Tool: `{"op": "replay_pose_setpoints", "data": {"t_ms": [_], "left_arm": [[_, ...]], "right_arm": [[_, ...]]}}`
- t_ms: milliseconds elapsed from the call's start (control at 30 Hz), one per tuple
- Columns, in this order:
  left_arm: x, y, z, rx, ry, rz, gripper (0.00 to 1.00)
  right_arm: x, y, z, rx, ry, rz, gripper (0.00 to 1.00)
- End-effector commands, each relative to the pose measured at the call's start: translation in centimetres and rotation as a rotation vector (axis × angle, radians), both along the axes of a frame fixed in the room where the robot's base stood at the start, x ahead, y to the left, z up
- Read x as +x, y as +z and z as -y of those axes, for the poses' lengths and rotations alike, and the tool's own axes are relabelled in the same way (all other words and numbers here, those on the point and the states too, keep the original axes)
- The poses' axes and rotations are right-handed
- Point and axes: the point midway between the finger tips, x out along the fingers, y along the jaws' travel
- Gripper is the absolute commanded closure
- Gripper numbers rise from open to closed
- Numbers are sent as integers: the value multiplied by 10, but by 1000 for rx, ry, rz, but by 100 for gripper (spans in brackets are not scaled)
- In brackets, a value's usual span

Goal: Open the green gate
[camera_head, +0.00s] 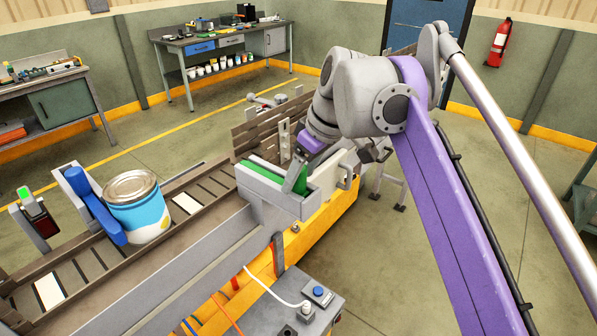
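The green gate (263,168) is a green panel with grey framing across the roller track, in the middle of the view. My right arm comes in from the right and bends down over the gate's right end. My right gripper (301,176) is at that end, close to the green part. Whether it touches the gate, and whether its fingers are apart, I cannot tell, because the wrist and the grey framing hide much of it. My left gripper is not in view.
A blue and white paint can (137,206) stands on the roller track beside a blue gate (94,203). A control box (309,303) with a blue button is at the front. Workbenches (222,45) stand at the back. Open floor lies to the right.

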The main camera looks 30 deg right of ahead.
Motion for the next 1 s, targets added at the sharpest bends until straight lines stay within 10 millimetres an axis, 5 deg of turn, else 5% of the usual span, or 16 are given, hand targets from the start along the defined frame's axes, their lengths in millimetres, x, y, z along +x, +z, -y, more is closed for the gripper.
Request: {"op": "replay_pose_setpoints", "data": {"t_ms": [367, 800, 1000], "left_arm": [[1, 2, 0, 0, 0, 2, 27], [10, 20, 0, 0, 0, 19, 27], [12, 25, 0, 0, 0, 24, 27]], "right_arm": [[-2, 7, 1, 1, -1, 2, 28], [-31, 83, 11, 1, -2, 4, 28], [-39, 99, 13, 1, 0, 2, 28]]}}
